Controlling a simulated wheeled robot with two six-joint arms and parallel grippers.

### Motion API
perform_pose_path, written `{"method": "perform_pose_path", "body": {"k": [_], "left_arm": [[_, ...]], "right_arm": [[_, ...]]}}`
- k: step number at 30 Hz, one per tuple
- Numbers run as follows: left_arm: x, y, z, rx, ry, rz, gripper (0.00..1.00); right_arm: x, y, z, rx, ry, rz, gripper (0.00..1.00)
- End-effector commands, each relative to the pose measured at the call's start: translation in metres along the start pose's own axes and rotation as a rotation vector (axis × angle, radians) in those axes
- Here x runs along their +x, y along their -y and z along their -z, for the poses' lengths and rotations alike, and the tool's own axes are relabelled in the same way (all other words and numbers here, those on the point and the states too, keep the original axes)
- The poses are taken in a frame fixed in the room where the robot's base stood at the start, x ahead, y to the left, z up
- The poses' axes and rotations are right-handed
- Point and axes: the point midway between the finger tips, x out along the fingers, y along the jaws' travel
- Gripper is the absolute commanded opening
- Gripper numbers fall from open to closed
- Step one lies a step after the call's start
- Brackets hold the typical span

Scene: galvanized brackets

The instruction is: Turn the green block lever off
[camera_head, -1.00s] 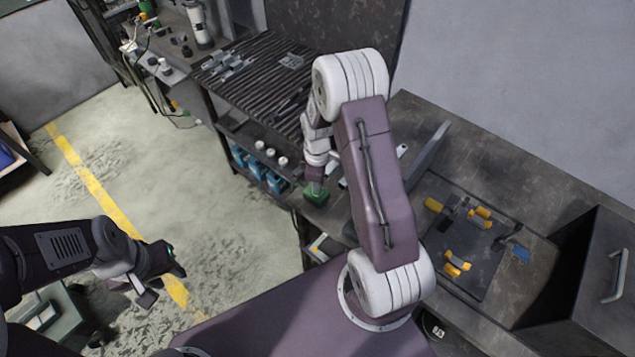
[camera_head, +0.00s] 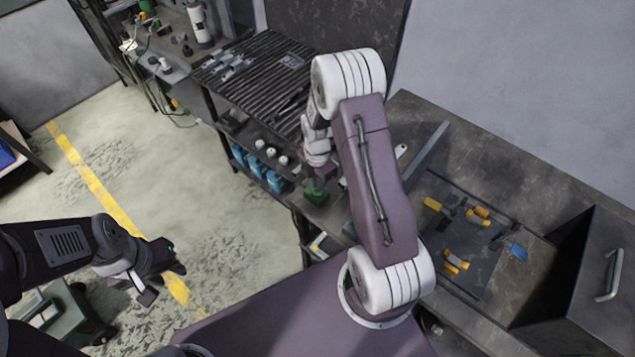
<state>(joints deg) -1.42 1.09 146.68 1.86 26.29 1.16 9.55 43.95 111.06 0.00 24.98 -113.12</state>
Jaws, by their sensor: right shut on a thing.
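A small green block (camera_head: 316,199) sits at the near left corner of the workbench, beside the slatted table. My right gripper (camera_head: 318,190) reaches down to it from above and is shut on it. My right wrist and forearm hide part of the block and the bench behind it; the lever's exact angle is too small to tell. My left gripper (camera_head: 163,284) hangs over the floor at lower left, far from the block, with its fingers apart and nothing between them.
A dark mat (camera_head: 469,246) with yellow and black parts lies on the bench to the right, near a grey metal box (camera_head: 590,280). The slatted table (camera_head: 258,78) holds metal brackets. Blue containers (camera_head: 266,174) stand on its shelf.

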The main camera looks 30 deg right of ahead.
Motion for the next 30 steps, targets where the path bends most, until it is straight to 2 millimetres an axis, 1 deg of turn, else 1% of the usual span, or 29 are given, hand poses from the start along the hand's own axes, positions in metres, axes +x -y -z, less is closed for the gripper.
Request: {"method": "perform_pose_path", "body": {"k": [6, 11, 28, 29, 30], "left_arm": [[-0.0013, 0.0000, 0.0001, 0.000, 0.000, 0.000, 0.36], [-0.0016, 0.0000, 0.0002, 0.000, 0.000, 0.000, 0.36], [-0.0017, 0.0000, 0.0002, 0.000, 0.000, 0.000, 0.36], [-0.0017, 0.0000, 0.0002, 0.000, 0.000, 0.000, 0.36], [-0.0017, 0.0000, 0.0002, 0.000, 0.000, 0.000, 0.36]], "right_arm": [[-0.0003, -0.0002, 0.0001, -0.103, 0.000, 0.000, 0.00], [-0.0002, -0.0002, 0.0001, -0.148, 0.000, 0.000, 0.00], [0.0000, 0.0001, 0.0000, -0.172, 0.000, 0.000, 0.00], [0.0000, 0.0001, 0.0001, -0.172, 0.000, 0.000, 0.17], [0.0000, 0.0001, 0.0000, -0.171, 0.000, 0.000, 0.28]]}}
